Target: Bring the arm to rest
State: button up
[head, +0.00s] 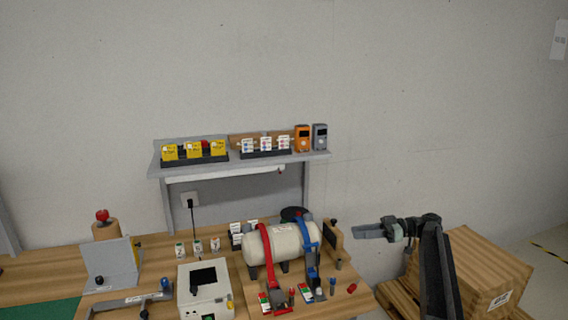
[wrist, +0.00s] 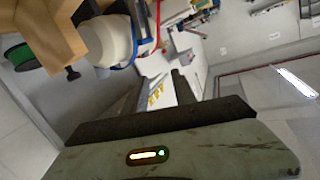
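My arm is raised at the right of the head view, in front of the wall and beside the workbench. My gripper (head: 358,231) points left, level with the white tank and to its right, clear of the bench top. In the wrist view my gripper (wrist: 159,77) has two dark fingers apart, with nothing held between them. The bench and yellow tags show past the gap.
The wooden bench (head: 40,278) carries a white tank (head: 283,244) with red and blue straps, a white device (head: 205,290) and small parts. A grey shelf (head: 240,163) stands behind. A wooden crate (head: 485,262) sits right of my arm.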

jog(key=s+a+f+m+g+h, duration=0.2)
jog(key=s+a+f+m+h, duration=0.55)
jog(key=s+a+f, duration=0.55)
jog(key=s+d+f+m+h, duration=0.2)
jog(key=s+f+m+h, duration=0.25)
jog(key=s, duration=0.35)
jog(key=s+d+f+m+h, duration=0.2)
jog(key=s+f+m+h, duration=0.1)
jog(key=s+h, duration=0.3)
notch_tip(320, 180, down, 6)
jog(key=y+b, duration=0.1)
jog(key=b, duration=0.5)
jog(key=shift+f+t+y, duration=0.15)
jog(key=shift+t+y, duration=0.15)
jog(key=shift+t, duration=0.1)
